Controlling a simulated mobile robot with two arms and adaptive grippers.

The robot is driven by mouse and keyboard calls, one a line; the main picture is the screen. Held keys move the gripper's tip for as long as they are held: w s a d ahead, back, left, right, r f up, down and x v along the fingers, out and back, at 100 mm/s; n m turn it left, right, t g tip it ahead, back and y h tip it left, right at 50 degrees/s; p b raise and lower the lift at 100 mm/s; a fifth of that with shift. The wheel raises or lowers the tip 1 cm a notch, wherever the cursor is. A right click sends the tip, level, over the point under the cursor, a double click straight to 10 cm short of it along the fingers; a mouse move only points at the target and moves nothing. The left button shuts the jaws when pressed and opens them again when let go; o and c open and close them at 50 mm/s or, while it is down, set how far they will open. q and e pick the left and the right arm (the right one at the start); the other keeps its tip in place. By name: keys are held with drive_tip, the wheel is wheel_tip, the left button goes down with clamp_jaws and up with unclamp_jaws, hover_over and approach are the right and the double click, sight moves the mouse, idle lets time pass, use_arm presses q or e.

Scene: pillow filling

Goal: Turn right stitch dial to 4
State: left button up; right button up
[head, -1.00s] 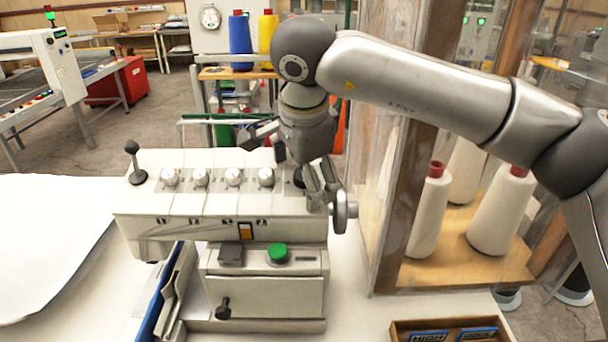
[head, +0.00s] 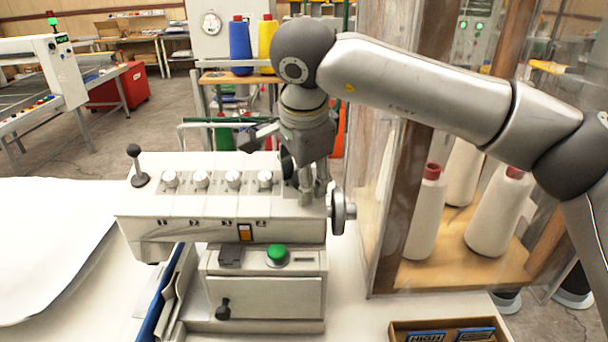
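A pale sewing machine (head: 200,208) stands on the white table in the head view. Along its top is a row of round white dials, the rightmost visible one (head: 265,179) just left of my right gripper; its pointer and numbers are too small to read. My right gripper (head: 313,195) points down over the right end of the machine top, beside the handwheel (head: 340,211). The gripper hides that part of the top. I cannot tell whether its fingers touch anything or how far apart they are. My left gripper is not in view.
A black-knobbed lever (head: 135,165) stands at the machine's left end. A green button (head: 277,253) is on its front. A wood-framed clear cabinet (head: 396,200) with thread cones stands close on the right. White fabric (head: 50,240) lies at left.

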drive_tip(key=shift+w+f, duration=0.1)
drive_tip(key=shift+f, duration=0.25)
drive_tip(key=shift+f+m+b, duration=0.1)
drive_tip(key=shift+m+b, duration=0.55)
drive_tip(key=shift+m, duration=0.15)
drive_tip(key=shift+m+b, duration=1.15)
drive_tip(key=shift+m, duration=0.45)
drive_tip(key=shift+c, duration=0.4)
drive_tip(key=shift+m+b, duration=1.85)
drive_tip(key=shift+m, duration=1.25)
drive_tip(key=shift+c, duration=0.2)
drive_tip(key=o, duration=0.8)
drive_tip(key=shift+a, duration=0.1)
drive_tip(key=o, duration=0.6)
drive_tip(key=shift+w+a, duration=0.15)
drive_tip(key=shift+w, duration=0.3)
drive_tip(key=shift+s, duration=0.15)
drive_tip(key=shift+r, duration=0.25)
